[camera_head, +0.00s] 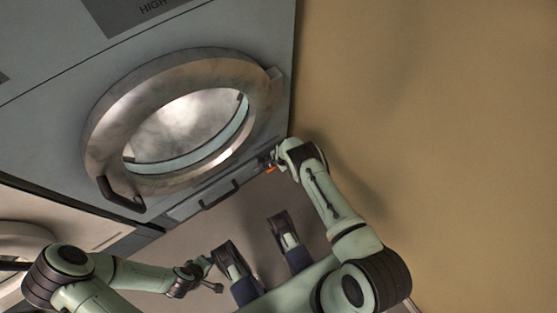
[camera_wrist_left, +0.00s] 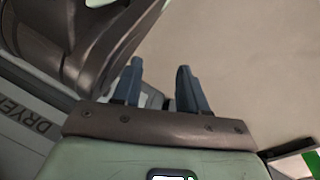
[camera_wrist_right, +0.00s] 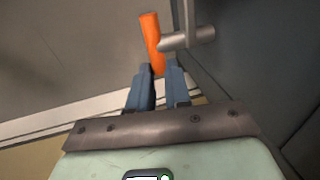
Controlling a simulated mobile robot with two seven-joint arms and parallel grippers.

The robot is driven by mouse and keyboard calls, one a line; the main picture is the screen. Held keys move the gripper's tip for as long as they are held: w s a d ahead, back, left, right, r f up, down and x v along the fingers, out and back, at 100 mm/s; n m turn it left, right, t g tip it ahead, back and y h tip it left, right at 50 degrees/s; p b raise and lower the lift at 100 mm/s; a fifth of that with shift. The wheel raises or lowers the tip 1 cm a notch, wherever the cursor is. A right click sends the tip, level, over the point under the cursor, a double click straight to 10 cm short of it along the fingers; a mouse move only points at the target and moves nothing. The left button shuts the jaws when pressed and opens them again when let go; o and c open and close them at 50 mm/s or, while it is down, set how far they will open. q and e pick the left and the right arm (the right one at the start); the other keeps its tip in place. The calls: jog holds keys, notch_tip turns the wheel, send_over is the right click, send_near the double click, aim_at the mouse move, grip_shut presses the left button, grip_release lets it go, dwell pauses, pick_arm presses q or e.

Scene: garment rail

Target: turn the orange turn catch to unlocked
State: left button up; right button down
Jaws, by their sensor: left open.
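The orange turn catch (camera_wrist_right: 151,38) is a short bar on a grey metal shaft (camera_wrist_right: 190,38) in the right wrist view. It appears small beside my right gripper in the head view (camera_head: 270,170), at the dryer's lower right. My right gripper (camera_wrist_right: 159,67) has its blue fingers close on both sides of the bar's near end and appears shut on it. The bar's far end sticks out beyond the fingertips. My left gripper (camera_wrist_left: 160,65) is open and empty, with its two blue fingers apart. It is low in the head view, away from the catch.
The dryer's round metal door (camera_head: 100,130) has a dark handle (camera_head: 121,196) at its lower left. A panel with a dark pull (camera_head: 220,194) lies below the door. A bare tan surface (camera_head: 430,130) fills the right side. Another round door (camera_head: 22,236) shows at lower left.

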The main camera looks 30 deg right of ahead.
pick_arm(q)
jog(key=s+f+g+b, duration=0.2)
jog(key=s+f+b, duration=0.1)
jog(key=s, duration=0.4)
jog(key=shift+s+a+f+n+g+b, duration=0.2)
jog(key=shift+a+f+n+g+b, duration=0.1)
jog(key=shift+a+f+b, duration=0.25)
pick_arm(e)
jog(key=y, duration=0.1)
jog(key=f+y, duration=0.1)
jog(key=y, duration=0.2)
jog(key=shift+d+f, duration=0.15)
jog(key=shift+d, duration=0.2)
pick_arm(q)
jog(key=shift+d+f, duration=0.1)
pick_arm(e)
jog(key=c, duration=1.1)
grip_release()
pick_arm(q)
jog(key=shift+w, duration=0.1)
